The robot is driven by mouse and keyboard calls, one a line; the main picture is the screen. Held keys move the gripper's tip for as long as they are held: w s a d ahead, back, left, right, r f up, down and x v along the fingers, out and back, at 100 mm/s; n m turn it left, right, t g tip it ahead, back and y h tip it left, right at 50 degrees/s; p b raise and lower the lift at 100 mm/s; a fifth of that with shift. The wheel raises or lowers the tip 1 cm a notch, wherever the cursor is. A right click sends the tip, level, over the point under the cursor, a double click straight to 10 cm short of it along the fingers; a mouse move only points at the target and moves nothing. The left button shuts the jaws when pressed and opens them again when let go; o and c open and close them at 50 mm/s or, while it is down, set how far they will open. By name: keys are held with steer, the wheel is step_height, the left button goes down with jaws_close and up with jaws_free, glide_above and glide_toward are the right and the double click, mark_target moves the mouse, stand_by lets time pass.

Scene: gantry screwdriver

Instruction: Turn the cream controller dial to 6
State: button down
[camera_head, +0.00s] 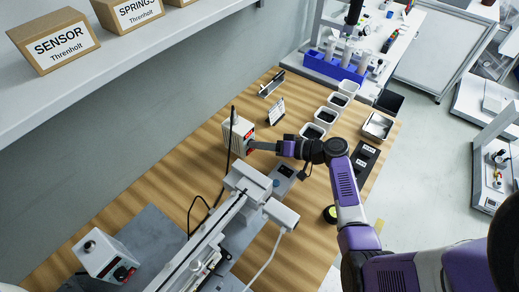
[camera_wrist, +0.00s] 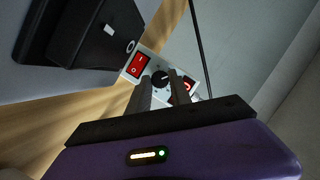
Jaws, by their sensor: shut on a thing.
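The cream controller (camera_head: 241,127) is a small box standing on the wooden bench near the wall, in the middle of the head view. In the wrist view its front panel shows a red rocker switch (camera_wrist: 136,66), a black dial (camera_wrist: 160,79) and a red display (camera_wrist: 189,87) partly covered by a finger. My gripper (camera_head: 251,145) reaches in from the right to the panel. In the wrist view, its fingertips (camera_wrist: 161,82) stand on either side of the dial and are shut on it. The dial's pointer and numbers are too small to read.
A second, white box (camera_head: 104,257) with a black knob and red switch stands at lower left. A gantry rail (camera_head: 205,245) runs close below my gripper. Black cables hang beside the controller. White bins (camera_head: 325,115) stand behind my forearm. A shelf (camera_head: 120,60) overhangs upper left.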

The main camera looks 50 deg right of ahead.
steer(key=m+b, duration=0.1)
steer(key=m+y+b, duration=0.1)
steer(key=shift+d+f+m+t, duration=0.1)
steer(key=shift+f+m+t, duration=0.2)
steer(key=shift+m+t+y+b, duration=0.55)
steer(key=shift+m+b, duration=0.25)
steer(key=shift+m, duration=0.5)
